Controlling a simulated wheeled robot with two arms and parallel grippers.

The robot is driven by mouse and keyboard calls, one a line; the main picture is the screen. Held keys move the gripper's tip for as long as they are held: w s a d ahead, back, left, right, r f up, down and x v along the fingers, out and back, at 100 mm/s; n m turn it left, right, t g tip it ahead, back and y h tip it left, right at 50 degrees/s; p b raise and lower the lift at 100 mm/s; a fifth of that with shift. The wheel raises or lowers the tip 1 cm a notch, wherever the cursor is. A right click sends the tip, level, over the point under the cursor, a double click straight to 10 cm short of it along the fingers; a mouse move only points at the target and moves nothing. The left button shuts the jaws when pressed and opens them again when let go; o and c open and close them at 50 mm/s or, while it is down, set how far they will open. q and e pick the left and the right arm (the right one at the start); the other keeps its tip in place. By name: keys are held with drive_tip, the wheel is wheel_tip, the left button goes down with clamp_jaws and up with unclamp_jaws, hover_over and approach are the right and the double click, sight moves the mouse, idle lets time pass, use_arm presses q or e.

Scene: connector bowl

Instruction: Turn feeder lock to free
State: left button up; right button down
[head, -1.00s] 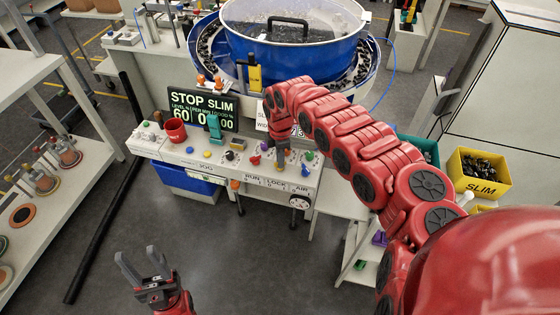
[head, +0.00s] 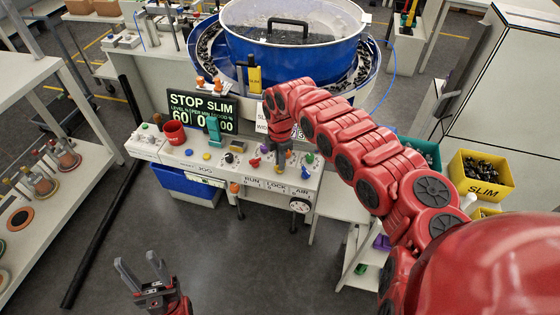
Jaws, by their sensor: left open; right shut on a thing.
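My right arm reaches in from the right over the grey control panel (head: 215,165) of the bowl feeder. My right gripper (head: 281,162) points down at the panel, above the LOCK label. It is shut on a small control there, taken to be the feeder lock; the fingers and wrist mostly hide it, so its setting cannot be read. My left gripper (head: 144,272) is open and empty, low in the view over the floor, well apart from the panel. The display (head: 202,112) reads STOP SLIM.
The blue bowl (head: 292,45) stands behind. A yellow SLIM bin (head: 481,178) is at right. Floor in front is clear.

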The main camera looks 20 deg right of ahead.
drive_tip(key=c, duration=0.9)
unclamp_jaws()
drive_tip(key=shift+r, duration=0.1)
wheel_tip(320, 180, up, 17)
drive_tip(key=b, duration=0.4)
drive_tip(key=shift+r, duration=0.2)
drive_tip(key=shift+f, duration=0.1)
